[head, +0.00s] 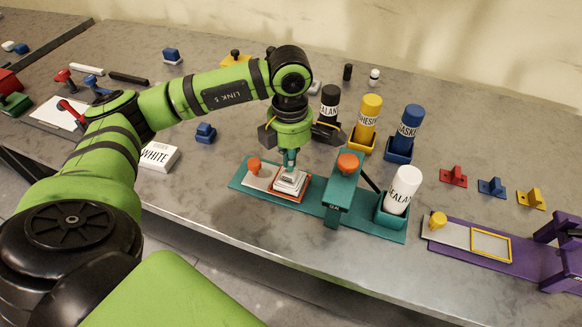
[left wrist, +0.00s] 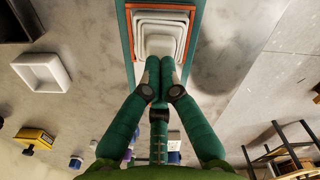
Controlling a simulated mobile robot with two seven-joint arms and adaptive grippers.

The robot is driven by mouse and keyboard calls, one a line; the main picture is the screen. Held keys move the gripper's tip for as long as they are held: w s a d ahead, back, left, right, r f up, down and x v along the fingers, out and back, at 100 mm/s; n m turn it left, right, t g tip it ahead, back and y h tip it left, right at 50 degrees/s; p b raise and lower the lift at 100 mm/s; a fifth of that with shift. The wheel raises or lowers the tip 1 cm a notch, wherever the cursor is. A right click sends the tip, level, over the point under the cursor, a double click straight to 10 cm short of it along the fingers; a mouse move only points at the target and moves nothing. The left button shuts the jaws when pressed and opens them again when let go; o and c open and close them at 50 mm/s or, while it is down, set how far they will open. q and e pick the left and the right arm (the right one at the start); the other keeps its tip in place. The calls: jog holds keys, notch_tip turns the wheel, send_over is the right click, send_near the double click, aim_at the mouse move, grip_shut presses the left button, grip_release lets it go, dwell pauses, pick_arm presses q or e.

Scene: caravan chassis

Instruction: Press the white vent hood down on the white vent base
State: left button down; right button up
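The white vent hood (head: 290,181), a square stepped piece, sits inside an orange outline on the teal fixture board (head: 240,180). The hood also fills the top middle of the left wrist view (left wrist: 160,22). The white vent base cannot be told apart from the hood; anything beneath is hidden. My left gripper (head: 290,163) points straight down over the hood. In the left wrist view its green fingers (left wrist: 161,72) are drawn together at the tips, with nothing visible between them. The tips are at the hood's middle; whether they touch it I cannot tell. My right gripper is out of view.
A teal post with an orange knob (head: 347,163) and a white sealant tube (head: 402,190) stand right of the hood. Black, yellow and blue tubes (head: 408,130) stand behind. A box marked WHITE (head: 159,155) lies left. A purple board (head: 490,251) is at right.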

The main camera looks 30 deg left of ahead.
pick_arm(q)
notch_tip(320, 180, up, 8)
jog(key=p, duration=0.3)
jog(key=shift+f+p, duration=0.25)
jog(key=shift+p, duration=0.15)
dwell(0.5)
